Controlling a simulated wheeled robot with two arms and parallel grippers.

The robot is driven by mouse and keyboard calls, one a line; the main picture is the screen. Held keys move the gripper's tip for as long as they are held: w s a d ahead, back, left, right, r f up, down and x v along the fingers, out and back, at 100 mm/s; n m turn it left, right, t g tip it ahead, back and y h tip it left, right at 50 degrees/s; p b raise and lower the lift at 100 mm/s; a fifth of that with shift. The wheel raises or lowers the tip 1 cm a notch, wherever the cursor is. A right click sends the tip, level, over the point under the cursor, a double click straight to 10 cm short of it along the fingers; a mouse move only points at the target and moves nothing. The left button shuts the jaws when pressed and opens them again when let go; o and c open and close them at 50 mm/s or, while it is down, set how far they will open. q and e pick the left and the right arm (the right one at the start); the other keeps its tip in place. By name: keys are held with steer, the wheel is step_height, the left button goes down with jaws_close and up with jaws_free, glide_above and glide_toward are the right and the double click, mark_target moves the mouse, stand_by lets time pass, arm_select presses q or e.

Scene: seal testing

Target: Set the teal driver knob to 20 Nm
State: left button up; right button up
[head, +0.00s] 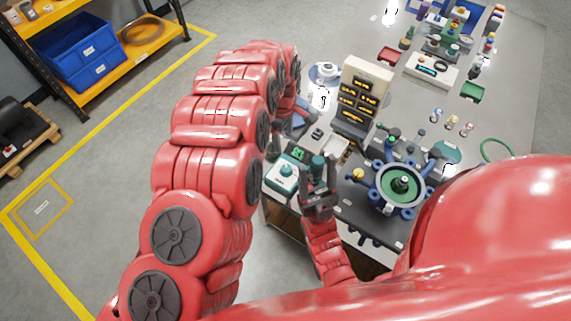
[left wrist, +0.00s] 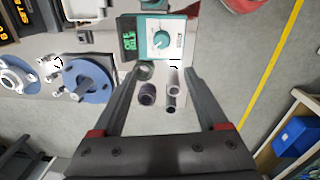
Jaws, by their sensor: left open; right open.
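In the head view the same teal unit (head: 281,178) stands on the bench's near left corner. My left gripper (left wrist: 166,70) is open and empty, its fingertips just short of the unit in the picture; my arm largely hides it in the head view. My right gripper (head: 318,190) is open, right of the unit, apart from the knob.
Dark and grey cylinders (left wrist: 147,94) show between my left fingers. A blue round fixture (head: 400,186) with a green centre stands right of my right gripper. A bin rack (head: 361,88) stands behind. Floor is free left of the bench.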

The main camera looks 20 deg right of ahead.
arm_select(q)
steer(key=b, duration=1)
glide_above(285, 168)
steer(key=f, duration=0.9)
steer(key=shift+s+a+f, duration=0.1)
steer(key=shift+s+f, duration=0.1)
step_height(285, 168, down, 6)
steer(key=shift+w+r+p, duration=0.1)
steer(key=shift+p, duration=1.1)
steer(key=shift+f, duration=0.95)
jaws_close()
